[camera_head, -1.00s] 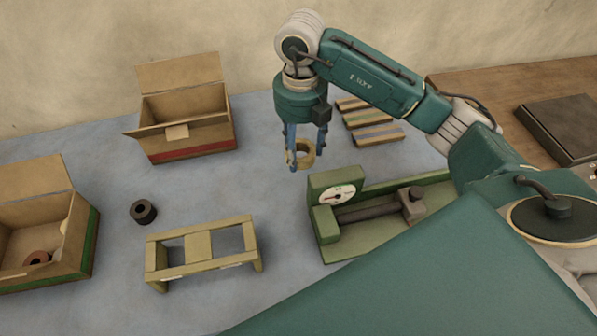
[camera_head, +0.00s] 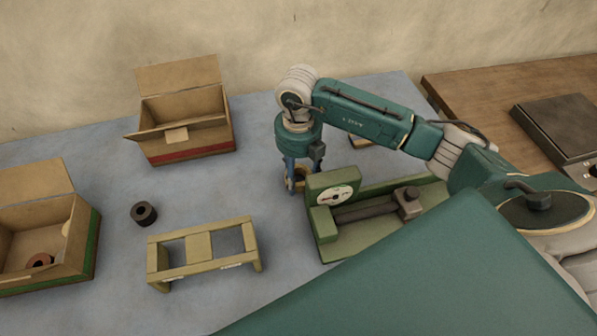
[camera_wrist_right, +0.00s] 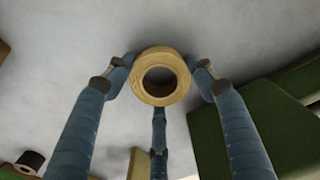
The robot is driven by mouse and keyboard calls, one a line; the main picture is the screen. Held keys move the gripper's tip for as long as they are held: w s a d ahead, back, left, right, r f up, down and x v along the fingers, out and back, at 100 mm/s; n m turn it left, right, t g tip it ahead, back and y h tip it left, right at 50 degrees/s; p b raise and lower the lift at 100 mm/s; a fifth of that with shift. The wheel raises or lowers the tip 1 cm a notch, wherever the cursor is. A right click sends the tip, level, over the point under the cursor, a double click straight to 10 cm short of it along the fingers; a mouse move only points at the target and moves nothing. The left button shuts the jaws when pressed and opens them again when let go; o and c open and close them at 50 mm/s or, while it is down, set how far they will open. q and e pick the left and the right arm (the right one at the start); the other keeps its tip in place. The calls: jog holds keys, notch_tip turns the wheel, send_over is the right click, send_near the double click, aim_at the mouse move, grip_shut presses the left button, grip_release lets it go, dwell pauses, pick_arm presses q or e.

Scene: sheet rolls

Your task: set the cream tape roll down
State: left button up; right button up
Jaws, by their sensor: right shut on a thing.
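The cream tape roll (camera_wrist_right: 181,75) is a tan ring with a dark hole, held between the fingertips of my right gripper (camera_wrist_right: 160,80). In the head view my right gripper (camera_head: 299,184) points down just left of the green machine with a round dial, and the roll (camera_head: 304,174) is partly hidden by the fingers. The roll looks low over the blue-grey table (camera_head: 200,192); I cannot tell whether it touches. My left gripper is not in view.
The green machine (camera_head: 322,190) stands close on the right of the gripper. A yellowish stand (camera_head: 199,247), a dark roll (camera_head: 144,213) and two open cardboard boxes, red-banded (camera_head: 188,146) and green-banded (camera_head: 84,252), are further left. Table left of the gripper is clear.

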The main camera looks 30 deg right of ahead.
aim_at(299, 175)
jog(key=o, duration=1.2)
jog(key=shift+f, duration=0.1)
jog(key=shift+c, duration=0.2)
jog(key=shift+r, duration=0.25)
jog(key=shift+w+r, duration=0.1)
jog(key=shift+r, duration=0.3)
notch_tip(299, 175, up, 11)
jog(key=b, duration=0.1)
jog(key=shift+b, duration=0.4)
